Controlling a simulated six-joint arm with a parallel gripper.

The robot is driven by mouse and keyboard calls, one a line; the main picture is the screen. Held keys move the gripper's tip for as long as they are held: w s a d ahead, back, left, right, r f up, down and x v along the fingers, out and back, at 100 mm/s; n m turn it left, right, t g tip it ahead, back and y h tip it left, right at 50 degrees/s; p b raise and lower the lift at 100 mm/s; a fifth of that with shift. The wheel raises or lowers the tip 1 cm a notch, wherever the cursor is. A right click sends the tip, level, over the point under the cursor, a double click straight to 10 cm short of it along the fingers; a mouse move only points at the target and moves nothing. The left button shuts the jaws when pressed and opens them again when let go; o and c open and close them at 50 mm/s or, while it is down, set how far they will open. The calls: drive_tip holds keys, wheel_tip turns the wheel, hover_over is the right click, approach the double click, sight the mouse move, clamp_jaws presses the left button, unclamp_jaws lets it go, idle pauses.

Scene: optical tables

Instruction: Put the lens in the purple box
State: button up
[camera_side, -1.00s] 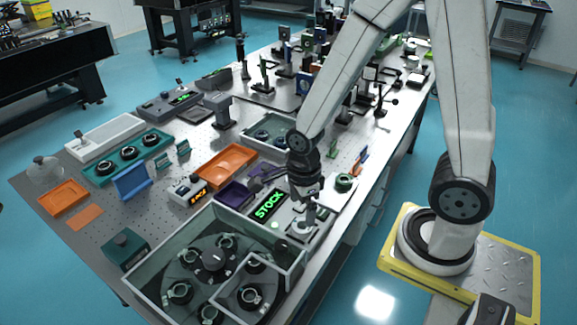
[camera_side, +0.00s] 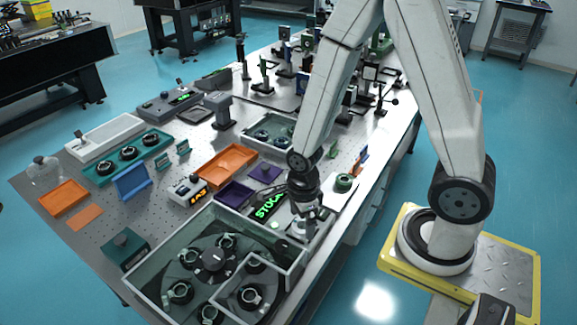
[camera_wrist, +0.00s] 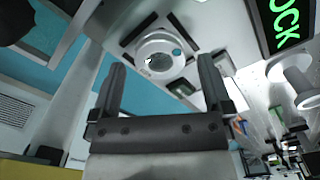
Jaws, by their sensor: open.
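A round lens in a pale ring mount (camera_wrist: 160,58) sits on a light plate with dark corner marks in the wrist view. In the side view, it is a small pale shape (camera_side: 299,229) below my gripper, partly hidden. My gripper (camera_wrist: 161,68) is open, with one finger on either side of the lens in the picture. No contact shows, and I cannot tell the gap in depth. In the side view, my gripper (camera_side: 309,213) points down beside the lit STOCK sign. The purple box (camera_side: 235,195) is open and looks empty, left of my gripper. A purple lid (camera_side: 264,173) with a knob lies behind it.
A glass-walled enclosure (camera_side: 150,262) with a round carousel stands close in front of my gripper. The STOCK sign (camera_side: 268,207) is just left of it.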

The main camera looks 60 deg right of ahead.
sight(301, 224)
drive_tip(key=shift+f, duration=0.65)
drive_tip(key=c, duration=1.3)
drive_tip(key=shift+r, duration=0.15)
drive_tip(key=shift+r, duration=4.85)
drive_tip(key=shift+w+n, duration=0.15)
drive_tip(key=shift+n, duration=0.15)
